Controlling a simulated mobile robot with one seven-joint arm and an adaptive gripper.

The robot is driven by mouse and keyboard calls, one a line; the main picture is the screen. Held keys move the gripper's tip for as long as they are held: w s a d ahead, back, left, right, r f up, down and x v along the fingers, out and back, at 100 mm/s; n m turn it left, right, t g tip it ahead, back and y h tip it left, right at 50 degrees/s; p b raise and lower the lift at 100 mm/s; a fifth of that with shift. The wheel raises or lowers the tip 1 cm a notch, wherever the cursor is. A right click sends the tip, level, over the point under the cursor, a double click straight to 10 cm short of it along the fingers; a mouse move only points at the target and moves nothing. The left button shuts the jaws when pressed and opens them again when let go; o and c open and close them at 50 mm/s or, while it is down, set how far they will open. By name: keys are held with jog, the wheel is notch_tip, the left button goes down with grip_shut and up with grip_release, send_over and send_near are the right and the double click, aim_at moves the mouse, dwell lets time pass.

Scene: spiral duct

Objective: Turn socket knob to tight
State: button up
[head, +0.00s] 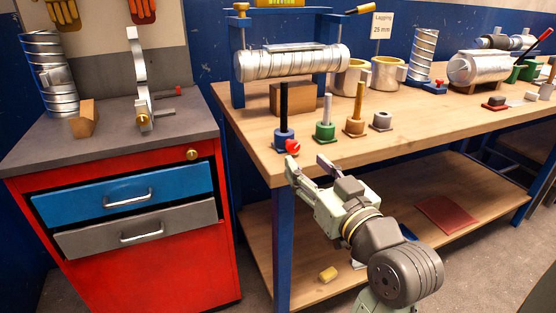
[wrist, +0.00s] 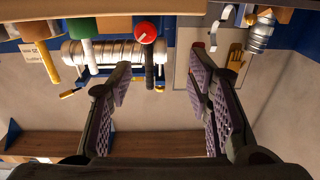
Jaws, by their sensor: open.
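A red socket knob (head: 292,147) sits on the front of a blue socket (head: 283,139) at the near left corner of the wooden bench. A black rod (head: 283,105) stands upright in that socket. In the wrist view, which looks upside down, the red knob (wrist: 146,32) faces me with a small white mark on it. My gripper (head: 307,163) is open and empty, just below and in front of the knob, apart from it. In the wrist view my gripper (wrist: 170,65) has its fingers spread wide, with the knob beyond the tips, nearer the left finger.
Beside the blue socket stand a green socket (head: 325,131) with a grey rod and a tan one (head: 355,128). Behind them a spiral duct (head: 290,63) rests on a blue frame. A red drawer cabinet (head: 150,265) stands left. The space around my fingers is clear.

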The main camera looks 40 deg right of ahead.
aim_at(294, 148)
jog(key=w+d, duration=0.1)
jog(key=w, duration=0.1)
jog(key=w+d+f+p, duration=0.1)
jog(key=w, duration=0.2)
jog(key=w+d+p, duration=0.1)
jog(key=w, duration=0.2)
jog(key=shift+d+f, duration=0.15)
jog(key=shift+d, duration=0.1)
jog(key=shift+c, duration=0.2)
jog(key=shift+m, duration=0.3)
grip_shut()
